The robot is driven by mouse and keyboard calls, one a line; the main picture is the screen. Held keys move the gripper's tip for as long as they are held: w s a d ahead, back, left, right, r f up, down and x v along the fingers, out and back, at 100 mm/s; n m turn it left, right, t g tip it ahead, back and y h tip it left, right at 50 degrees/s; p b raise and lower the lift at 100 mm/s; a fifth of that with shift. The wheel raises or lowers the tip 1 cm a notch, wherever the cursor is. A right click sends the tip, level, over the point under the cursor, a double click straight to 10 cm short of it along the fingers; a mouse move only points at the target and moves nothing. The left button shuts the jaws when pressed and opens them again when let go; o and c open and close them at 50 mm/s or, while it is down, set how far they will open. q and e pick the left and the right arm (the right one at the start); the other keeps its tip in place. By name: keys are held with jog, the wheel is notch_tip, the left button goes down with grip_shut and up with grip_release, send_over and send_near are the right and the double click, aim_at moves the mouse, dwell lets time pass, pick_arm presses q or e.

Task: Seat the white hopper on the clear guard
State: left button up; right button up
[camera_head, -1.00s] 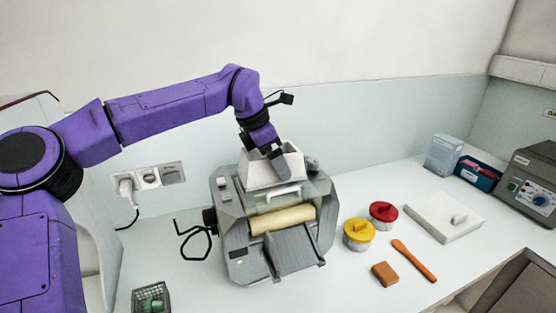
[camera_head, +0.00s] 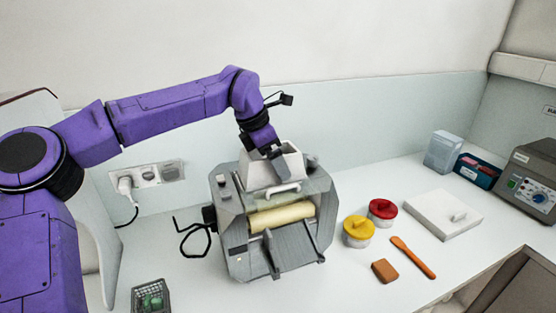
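The white hopper (camera_head: 259,173) is upright at the top of the grey mill (camera_head: 237,238), above its cream roller (camera_head: 282,217). The clear guard (camera_head: 284,197) shows as a see-through panel with a pale handle just in front of and below the hopper. Whether the hopper rests fully on the guard, I cannot tell. My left gripper (camera_head: 275,160) reaches down at the hopper's right side, its fingers overlapping the hopper wall. Its far finger is hidden, so its grip is unclear. My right gripper is out of view.
A yellow-lidded jar (camera_head: 358,230), a red-lidded jar (camera_head: 382,211), an orange spatula (camera_head: 413,258) and a brown block (camera_head: 384,271) lie right of the mill. A white lidded slab (camera_head: 443,215) is further right. A dark basket (camera_head: 151,297) stands at front left.

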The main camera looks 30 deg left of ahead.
pick_arm(q)
jog(key=shift+f, duration=0.2)
dwell(0.6)
jog(key=o, duration=0.8)
jog(key=shift+r, duration=0.1)
jog(key=b+v, duration=0.1)
jog(key=v, duration=0.9)
jog(key=shift+r+b, duration=0.15)
jog(key=shift+b, duration=0.2)
